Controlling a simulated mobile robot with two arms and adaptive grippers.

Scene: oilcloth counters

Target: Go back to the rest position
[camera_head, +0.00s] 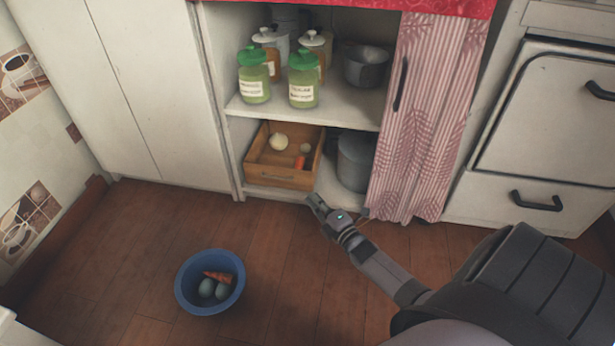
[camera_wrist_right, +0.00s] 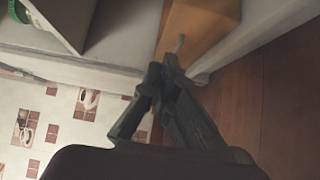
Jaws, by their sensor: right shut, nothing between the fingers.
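My right gripper (camera_head: 318,204) is in front of the open cupboard, near the right front corner of the wooden drawer box. In the right wrist view its two dark fingers (camera_wrist_right: 163,75) come together at the tips with nothing held. Behind the tips in that view is the orange-brown wooden front with a small knob-like handle (camera_wrist_right: 178,44). My right arm (camera_head: 385,272) comes in from the lower right of the head view. My left gripper is not in either view.
The wooden box (camera_head: 283,179) on the lower shelf holds several vegetables. A grey pot (camera_head: 355,160) stands beside it. Green-lidded jars (camera_head: 303,88) and a pan (camera_head: 366,66) are above. A striped curtain (camera_head: 425,110) hangs right. A blue bowl (camera_head: 192,300) with vegetables stands on the floor.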

